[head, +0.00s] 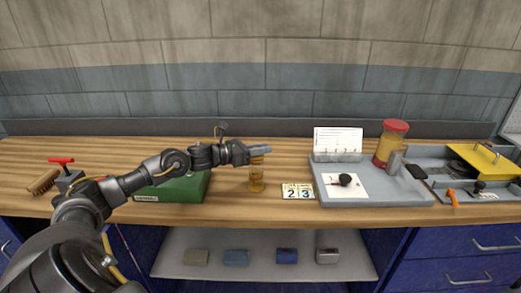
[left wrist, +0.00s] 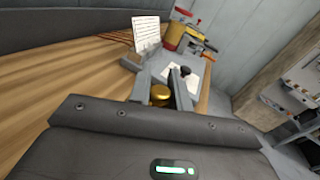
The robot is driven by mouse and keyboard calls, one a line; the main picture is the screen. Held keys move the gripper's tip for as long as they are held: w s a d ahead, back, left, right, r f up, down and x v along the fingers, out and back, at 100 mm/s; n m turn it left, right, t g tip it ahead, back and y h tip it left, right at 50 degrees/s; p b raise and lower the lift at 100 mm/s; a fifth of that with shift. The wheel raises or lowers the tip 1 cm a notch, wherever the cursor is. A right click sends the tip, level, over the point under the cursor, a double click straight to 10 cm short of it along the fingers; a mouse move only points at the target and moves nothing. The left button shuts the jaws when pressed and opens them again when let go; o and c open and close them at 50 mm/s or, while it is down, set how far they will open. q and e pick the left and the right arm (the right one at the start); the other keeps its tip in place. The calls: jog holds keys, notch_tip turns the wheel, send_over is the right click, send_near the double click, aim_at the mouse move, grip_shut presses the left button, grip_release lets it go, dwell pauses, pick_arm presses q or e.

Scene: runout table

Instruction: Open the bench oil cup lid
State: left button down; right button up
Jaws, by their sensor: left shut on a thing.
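The bench oil cup (head: 256,184), an amber cup with a brass-coloured top, stands upright on the wooden bench near the middle of the head view. My left gripper (head: 261,150) reaches in from the left at the height of its top. In the left wrist view the round golden lid (left wrist: 160,92) shows between the two fingers of my left gripper (left wrist: 161,80), which is shut on it. The fingers hide part of the cup's top in the head view, and I cannot tell how far the lid is turned or raised. My right gripper is not in view.
A green box (head: 178,188) stands left of the cup, behind my left arm. Number cards (head: 298,191) lie close to its right. Farther right, a grey tray (head: 400,199) holds a white sheet and a red-lidded jar (head: 389,146). A brush (head: 43,181) lies far left.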

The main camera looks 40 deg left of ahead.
pick_arm(q)
jog(key=n, duration=0.1)
jog(key=w+r+n+g+p, duration=0.1)
jog(key=n, duration=0.1)
jog(key=shift+a+r, duration=0.1)
jog(key=shift+a, duration=0.25)
jog(key=shift+w+a+r+n+g+p, duration=0.1)
jog(key=shift+w+a+n+g+p, duration=0.1)
jog(key=shift+n+g+p, duration=0.45)
jog(key=shift+w+a+f+n+g+h+p, duration=0.2)
jog(key=shift+w+a+n+g+h+p, duration=0.35)
jog(key=shift+n, duration=0.7)
jog(key=shift+w+a+f+n+g+h+p, duration=0.15)
jog(key=shift+w+n+g, duration=0.15)
jog(key=shift+n+g, duration=0.8)
jog(key=shift+w+a+f+n+g+h+p, duration=0.25)
jog(key=shift+w+n+g, duration=0.25)
jog(key=shift+n, duration=0.9)
jog(key=c, duration=1.3)
grip_release()
